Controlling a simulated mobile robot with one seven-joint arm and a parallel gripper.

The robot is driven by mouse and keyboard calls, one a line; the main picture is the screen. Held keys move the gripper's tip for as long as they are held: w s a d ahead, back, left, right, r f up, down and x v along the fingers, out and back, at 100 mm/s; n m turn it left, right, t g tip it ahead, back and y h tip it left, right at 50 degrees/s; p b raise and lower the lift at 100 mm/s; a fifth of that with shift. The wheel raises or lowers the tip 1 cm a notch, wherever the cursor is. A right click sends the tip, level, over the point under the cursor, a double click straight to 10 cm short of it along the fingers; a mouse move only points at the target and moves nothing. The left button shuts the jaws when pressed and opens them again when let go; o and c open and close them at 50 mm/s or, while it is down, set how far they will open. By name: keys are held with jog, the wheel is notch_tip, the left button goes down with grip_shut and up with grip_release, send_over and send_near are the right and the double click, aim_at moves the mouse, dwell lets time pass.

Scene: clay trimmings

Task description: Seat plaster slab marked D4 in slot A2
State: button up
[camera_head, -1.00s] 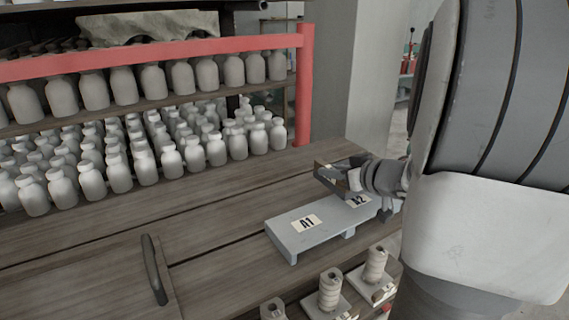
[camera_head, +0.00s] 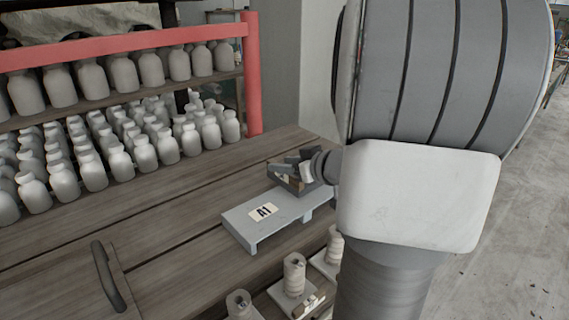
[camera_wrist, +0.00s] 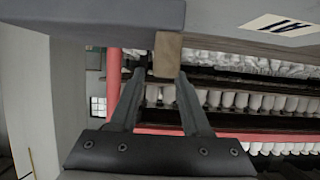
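The light grey rack (camera_head: 243,226) stands on the bench with label A1 on its near-left part. Its far-right part, where A2 showed earlier, is hidden behind my gripper and arm. My gripper (camera_head: 298,165) is over that end, beside a small brown box-like piece (camera_head: 283,182). In the wrist view, a brown block (camera_wrist: 167,56) shows between my two fingertips (camera_wrist: 162,74); whether both fingers press on it is unclear. The rack's A1 part (camera_wrist: 225,28) shows at the top right of that view. No D4 mark is readable, so I cannot tell whether the brown piece is that slab.
Several pale slabs with twisted clay columns (camera_head: 294,277) stand at the bench's front edge. A dark handle (camera_head: 108,276) is at the lower left. A shelf of white bottles with a red rail (camera_head: 120,45) lines the back.

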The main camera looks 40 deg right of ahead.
jog(key=shift+r, duration=0.55)
jog(key=p+v, duration=0.1)
jog(key=v, duration=1.1)
jog(key=shift+d, duration=0.1)
